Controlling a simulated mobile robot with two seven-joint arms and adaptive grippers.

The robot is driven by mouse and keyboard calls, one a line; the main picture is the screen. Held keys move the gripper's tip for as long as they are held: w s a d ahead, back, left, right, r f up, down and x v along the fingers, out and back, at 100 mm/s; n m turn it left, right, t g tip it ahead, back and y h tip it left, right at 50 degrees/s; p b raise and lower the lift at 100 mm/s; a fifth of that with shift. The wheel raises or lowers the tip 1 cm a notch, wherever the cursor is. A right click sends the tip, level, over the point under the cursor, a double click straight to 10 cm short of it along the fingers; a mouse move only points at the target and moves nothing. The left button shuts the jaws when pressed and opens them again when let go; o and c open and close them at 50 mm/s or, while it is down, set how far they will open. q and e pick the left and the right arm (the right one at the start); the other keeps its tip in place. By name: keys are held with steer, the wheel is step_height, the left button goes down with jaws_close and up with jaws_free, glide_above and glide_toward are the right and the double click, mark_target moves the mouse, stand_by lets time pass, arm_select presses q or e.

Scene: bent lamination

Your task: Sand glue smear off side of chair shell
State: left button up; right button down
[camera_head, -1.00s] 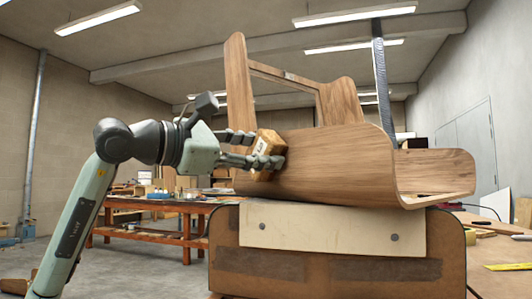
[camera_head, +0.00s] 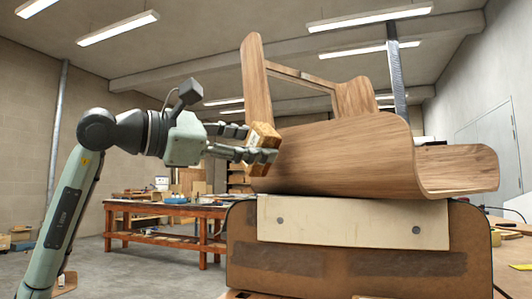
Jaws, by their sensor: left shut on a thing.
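The wooden chair shell (camera_head: 345,155) lies on its side on a stand (camera_head: 350,222) with a pale board and brown pads. My left gripper (camera_head: 262,145) comes in from the left and is shut on a tan sanding block (camera_head: 261,138). The block is at the left end of the shell's curved side, very close to it or touching; I cannot tell which. A glue smear cannot be made out, and the gripper and block cover part of that end. My right gripper is not in view.
A red-brown workbench (camera_head: 165,210) with boxes and wood pieces stands behind on the left. A grey post (camera_head: 397,80) rises behind the shell. Another worktop with a yellow item (camera_head: 521,267) is at the right edge. The floor at left is mostly clear.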

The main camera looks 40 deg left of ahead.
arm_select(q)
steer(key=shift+s+a, duration=0.15)
steer(key=shift+s, duration=0.4)
steer(key=shift+b+v, duration=0.75)
steer(key=shift+v, duration=0.55)
steer(key=shift+s+a, duration=0.1)
steer(key=shift+s, duration=0.15)
